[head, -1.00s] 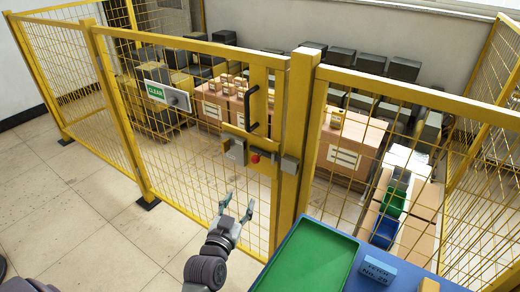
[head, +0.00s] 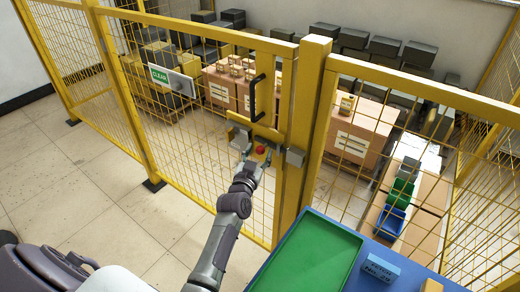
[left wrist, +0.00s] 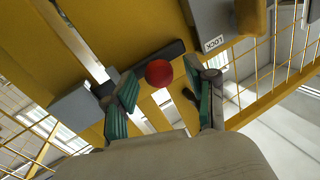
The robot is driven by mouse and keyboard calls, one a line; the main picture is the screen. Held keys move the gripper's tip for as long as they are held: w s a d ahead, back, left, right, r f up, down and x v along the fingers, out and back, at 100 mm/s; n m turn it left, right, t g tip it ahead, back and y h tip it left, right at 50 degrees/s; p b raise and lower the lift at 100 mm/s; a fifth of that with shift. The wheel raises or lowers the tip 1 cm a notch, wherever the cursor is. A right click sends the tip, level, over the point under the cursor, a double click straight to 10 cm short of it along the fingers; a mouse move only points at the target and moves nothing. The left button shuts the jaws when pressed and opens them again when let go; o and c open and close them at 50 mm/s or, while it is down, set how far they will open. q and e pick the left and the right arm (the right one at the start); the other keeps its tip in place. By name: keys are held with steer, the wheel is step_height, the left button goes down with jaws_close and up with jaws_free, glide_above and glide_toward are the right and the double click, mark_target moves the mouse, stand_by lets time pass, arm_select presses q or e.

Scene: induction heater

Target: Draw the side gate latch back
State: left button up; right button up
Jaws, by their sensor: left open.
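The yellow mesh side gate (head: 190,130) stands ahead with a latch on its yellow plate. The latch has a red ball knob (head: 261,150), which also shows in the left wrist view (left wrist: 159,73). A dark bar (left wrist: 152,60) runs behind the knob there. Grey blocks sit on either side of the latch, the right one (head: 295,157) at the post. My left gripper (head: 254,160) is open just in front of the knob. In the left wrist view its teal-padded fingertips (left wrist: 160,82) lie on either side of the knob; contact cannot be told. My right gripper is out of view.
A black pull handle (head: 258,98) stands above the latch. A blue table with a green tray (head: 318,258) is at the lower right, close to my left forearm. Boxes stand behind the fence. The floor left of the gate is clear.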

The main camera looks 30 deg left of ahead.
arm_select(q)
steer(key=shift+w+a, duration=0.15)
steer(key=shift+w, duration=0.6)
jaws_close()
steer(key=shift+a, duration=0.1)
